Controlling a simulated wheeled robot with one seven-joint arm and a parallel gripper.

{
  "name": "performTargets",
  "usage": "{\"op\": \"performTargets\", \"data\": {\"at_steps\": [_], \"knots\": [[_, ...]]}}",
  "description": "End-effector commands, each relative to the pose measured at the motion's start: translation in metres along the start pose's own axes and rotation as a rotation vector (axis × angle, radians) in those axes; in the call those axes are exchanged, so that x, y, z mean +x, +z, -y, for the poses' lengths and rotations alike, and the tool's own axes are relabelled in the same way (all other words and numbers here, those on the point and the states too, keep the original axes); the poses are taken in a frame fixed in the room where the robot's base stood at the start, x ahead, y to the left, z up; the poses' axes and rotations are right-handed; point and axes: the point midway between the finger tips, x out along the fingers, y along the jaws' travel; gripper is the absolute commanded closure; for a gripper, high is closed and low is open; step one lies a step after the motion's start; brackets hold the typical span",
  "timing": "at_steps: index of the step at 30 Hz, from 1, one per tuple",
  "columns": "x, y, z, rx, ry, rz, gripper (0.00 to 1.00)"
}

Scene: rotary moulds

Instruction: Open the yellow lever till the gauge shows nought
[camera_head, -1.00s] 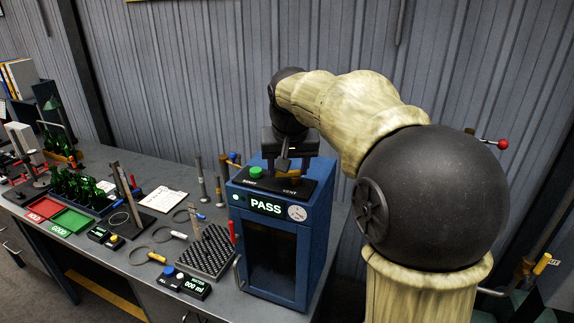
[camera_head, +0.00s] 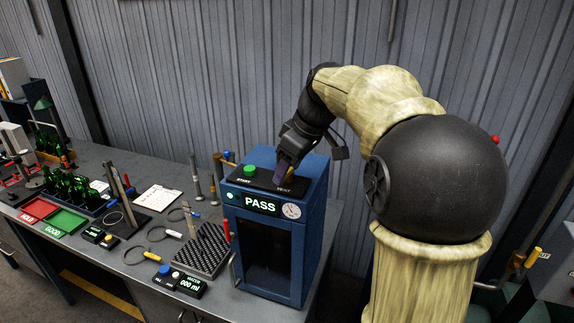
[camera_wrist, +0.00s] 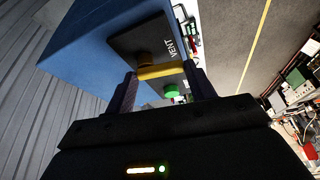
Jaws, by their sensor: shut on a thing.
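The yellow lever (camera_head: 290,172) is on the black VENT plate on top of a blue cabinet (camera_head: 315,235). My gripper (camera_head: 285,170) is tilted over the lever and hides much of it in the head view. In the wrist view the yellow lever (camera_wrist: 160,71) lies between the two dark fingers of my gripper (camera_wrist: 161,74), which is shut on it. The round gauge (camera_head: 291,211) is on the cabinet front, right of the lit PASS display (camera_head: 260,204). Its needle is too small to read.
A green START button (camera_head: 249,170) is on the same plate, left of the lever. A black perforated rack (camera_head: 203,250) and a red handle (camera_head: 226,230) are left of the cabinet. Green bottles (camera_head: 75,187) stand further left. The wall is behind.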

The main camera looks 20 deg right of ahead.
Motion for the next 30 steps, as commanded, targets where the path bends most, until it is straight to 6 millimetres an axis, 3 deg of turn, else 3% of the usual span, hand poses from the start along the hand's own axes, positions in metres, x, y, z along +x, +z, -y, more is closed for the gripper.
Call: {"op": "performTargets", "data": {"at_steps": [9,25,26,29,30], "knots": [[-0.0019,0.0025,-0.0026,-0.152,-0.061,0.0,0.68],[-0.0017,0.003,-0.0029,-0.185,-0.073,0.001,0.68],[-0.0017,0.003,-0.0029,-0.185,-0.073,0.001,0.44],[-0.0016,0.003,-0.0029,-0.184,-0.073,0.001,0.24],[-0.0016,0.003,-0.0028,-0.184,-0.073,0.001,0.24]]}}
